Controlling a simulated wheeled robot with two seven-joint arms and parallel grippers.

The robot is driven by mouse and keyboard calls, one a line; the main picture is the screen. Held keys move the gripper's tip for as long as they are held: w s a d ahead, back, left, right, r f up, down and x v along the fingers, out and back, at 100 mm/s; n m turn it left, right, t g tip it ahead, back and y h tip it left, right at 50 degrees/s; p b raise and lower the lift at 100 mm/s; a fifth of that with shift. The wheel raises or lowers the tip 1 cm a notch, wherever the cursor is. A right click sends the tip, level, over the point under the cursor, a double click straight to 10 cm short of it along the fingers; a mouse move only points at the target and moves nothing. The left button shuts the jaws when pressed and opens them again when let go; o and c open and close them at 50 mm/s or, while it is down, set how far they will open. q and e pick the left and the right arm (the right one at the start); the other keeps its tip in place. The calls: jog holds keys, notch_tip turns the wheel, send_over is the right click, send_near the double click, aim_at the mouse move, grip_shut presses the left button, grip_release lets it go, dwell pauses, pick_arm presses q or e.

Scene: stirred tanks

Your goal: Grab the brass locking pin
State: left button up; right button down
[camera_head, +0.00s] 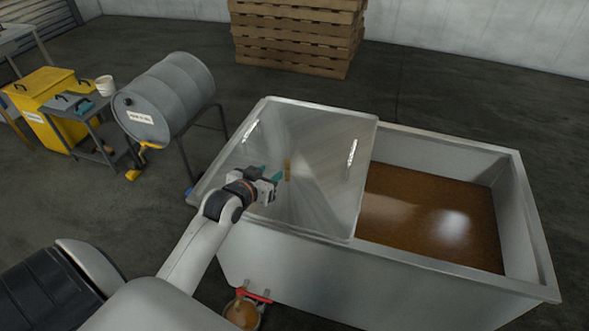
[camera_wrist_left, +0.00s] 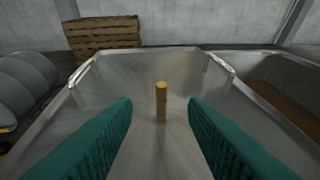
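The brass locking pin (camera_wrist_left: 161,102) stands upright above the metal lid (camera_wrist_left: 150,68) in the left wrist view, centred between my fingertips and a little beyond them. In the head view the pin (camera_head: 287,171) is a small brass upright piece just right of my left gripper (camera_head: 269,182). The left gripper has teal fingers spread wide; it is open and empty, pointing at the pin. The lid (camera_head: 310,125) covers the left part of the steel tank (camera_head: 400,282) and has two bright handles. The pin's lower end is hard to make out. My right gripper is not in view.
Brown liquid (camera_head: 430,215) fills the tank's uncovered right part. A grey drum (camera_head: 180,92) on a stand, a small cart and a yellow bin (camera_head: 38,88) stand at the left. Stacked pallets (camera_head: 295,35) are at the back. A brown container (camera_head: 242,313) sits under a red-handled valve.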

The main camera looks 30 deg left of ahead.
aim_at(286, 162)
pick_arm(q)
jog(key=x, duration=1.1)
jog(key=shift+w+d+f, duration=0.1)
jog(key=shift+w+f, duration=0.05)
jog(key=shift+w, duration=0.1)
grip_shut()
